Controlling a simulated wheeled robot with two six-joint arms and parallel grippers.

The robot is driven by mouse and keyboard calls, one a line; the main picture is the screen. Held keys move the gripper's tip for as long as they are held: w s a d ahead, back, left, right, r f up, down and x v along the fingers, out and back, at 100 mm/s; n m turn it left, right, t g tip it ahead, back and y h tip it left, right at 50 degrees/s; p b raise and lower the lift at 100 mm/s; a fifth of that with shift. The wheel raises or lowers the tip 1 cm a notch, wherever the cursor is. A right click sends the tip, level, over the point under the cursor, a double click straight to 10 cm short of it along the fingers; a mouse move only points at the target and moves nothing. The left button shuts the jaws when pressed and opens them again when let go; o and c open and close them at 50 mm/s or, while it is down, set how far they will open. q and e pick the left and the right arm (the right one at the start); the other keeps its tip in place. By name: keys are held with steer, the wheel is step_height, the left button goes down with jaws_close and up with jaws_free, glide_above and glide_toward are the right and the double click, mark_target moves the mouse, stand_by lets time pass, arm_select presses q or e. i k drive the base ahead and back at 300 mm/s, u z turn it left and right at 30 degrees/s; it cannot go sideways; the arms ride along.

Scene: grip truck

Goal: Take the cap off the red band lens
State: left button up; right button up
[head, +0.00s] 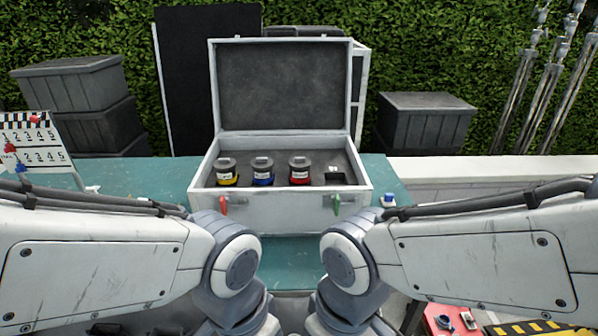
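The red band lens (300,180) stands upright in the open case (281,215), the rightmost of three lenses. Its top is a dark cap (299,162) with a small pale label, and the cap sits on the lens. The yellow band lens (227,180) and the blue band lens (262,179) stand to its left, also with dark tops. Both my arms reach in from the sides and bend down in front of the case. My grippers are below the picture's edge and do not show, so nothing shows what they hold.
An empty slot (336,178) is right of the red band lens. The case lid (281,88) stands open behind. The case rests on a teal table (160,175). A numbered board (38,150) stands left. A red surface with small items (455,320) is low right.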

mark_target(297, 163)
steer(key=u, duration=1.25)
steer(key=i, duration=0.9)
steer(key=z, duration=1.1)
